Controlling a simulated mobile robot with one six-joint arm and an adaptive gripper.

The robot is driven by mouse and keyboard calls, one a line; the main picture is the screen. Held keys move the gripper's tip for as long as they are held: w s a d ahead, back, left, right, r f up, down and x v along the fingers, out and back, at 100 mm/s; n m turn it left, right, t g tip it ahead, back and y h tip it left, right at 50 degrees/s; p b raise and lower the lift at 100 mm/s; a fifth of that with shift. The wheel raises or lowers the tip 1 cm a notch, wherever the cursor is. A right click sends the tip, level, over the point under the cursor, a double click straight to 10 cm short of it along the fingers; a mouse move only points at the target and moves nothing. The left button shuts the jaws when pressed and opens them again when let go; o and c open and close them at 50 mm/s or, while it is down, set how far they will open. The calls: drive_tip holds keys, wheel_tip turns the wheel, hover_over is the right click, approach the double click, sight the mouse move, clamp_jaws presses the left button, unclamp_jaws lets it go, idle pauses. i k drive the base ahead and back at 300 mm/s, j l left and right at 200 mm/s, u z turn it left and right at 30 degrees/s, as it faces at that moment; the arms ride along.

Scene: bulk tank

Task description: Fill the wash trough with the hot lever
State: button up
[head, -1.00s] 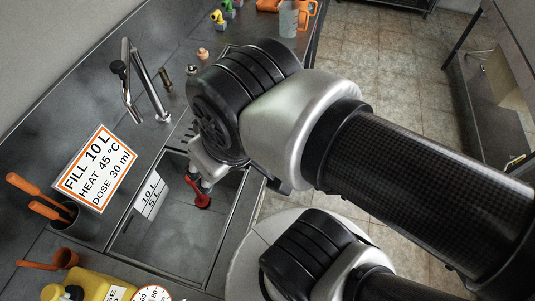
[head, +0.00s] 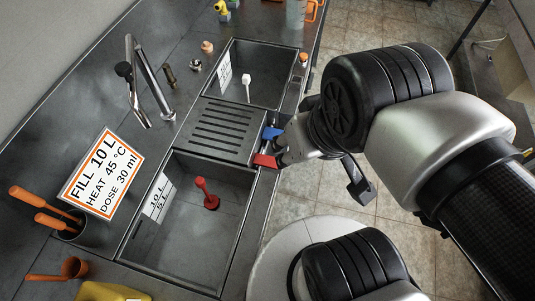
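The wash trough (head: 226,232) is the larger near basin. It looks empty, with a 10 L / 5 L level card (head: 159,197) on its left wall and a red upright plug or handle (head: 207,194) on its floor. A red lever (head: 265,160) and a blue lever (head: 271,133) sit at the counter's front edge, right of the ribbed drainboard. My gripper (head: 282,150) is right beside the levers, close to the red one. I cannot tell whether it touches it, and its fingers are too small and partly hidden to read. The faucet (head: 149,80) stands behind the basins; no water shows.
A second basin (head: 268,70) with a white plug lies farther back, beyond the drainboard (head: 221,131). A sign (head: 103,175) reads FILL 10 L, HEAT 45 °C, DOSE 30 ml. An orange-handled tool cup (head: 68,228), orange scoop (head: 73,267) and yellow container (head: 112,292) stand at left.

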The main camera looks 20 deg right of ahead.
sight(266, 162)
drive_tip(key=i+l, duration=0.1)
drive_tip(key=l, duration=0.25)
drive_tip(key=i+l, duration=0.1)
drive_tip(key=l, duration=0.25)
drive_tip(key=i+l, duration=0.15)
drive_tip(key=l, duration=0.15)
drive_tip(key=i+l, duration=0.1)
drive_tip(key=l, duration=0.25)
drive_tip(key=u, duration=2.35)
